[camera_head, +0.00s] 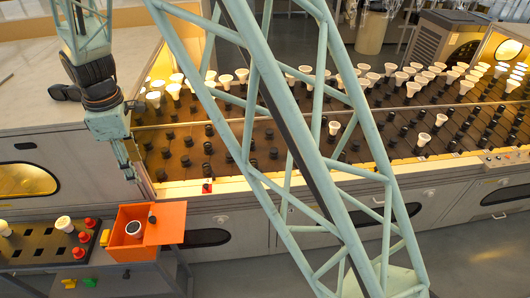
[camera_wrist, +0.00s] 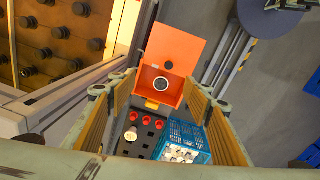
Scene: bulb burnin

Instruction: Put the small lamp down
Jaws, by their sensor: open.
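A small round lamp with a white rim and dark face (camera_head: 133,228) lies inside the open orange bin (camera_head: 166,222). In the wrist view the lamp (camera_wrist: 160,84) sits in the orange bin (camera_wrist: 172,50), between my fingertips in the picture. My gripper (camera_wrist: 160,80) is open, its two padded fingers spread wide with nothing between them. In the head view my gripper (camera_head: 124,160) hangs above and behind the bin, apart from it. A white lamp (camera_head: 64,223) stands in the black holed rack (camera_head: 38,245) left of the bin; it also shows in the wrist view (camera_wrist: 131,134).
Several red pieces (camera_head: 88,222) stand in the rack beside the bin. A blue crate (camera_wrist: 180,128) with white lamps lies right of the rack in the wrist view. The large bench (camera_head: 230,205) behind carries rows of dark sockets and white lamps. My lattice arm hides part of it.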

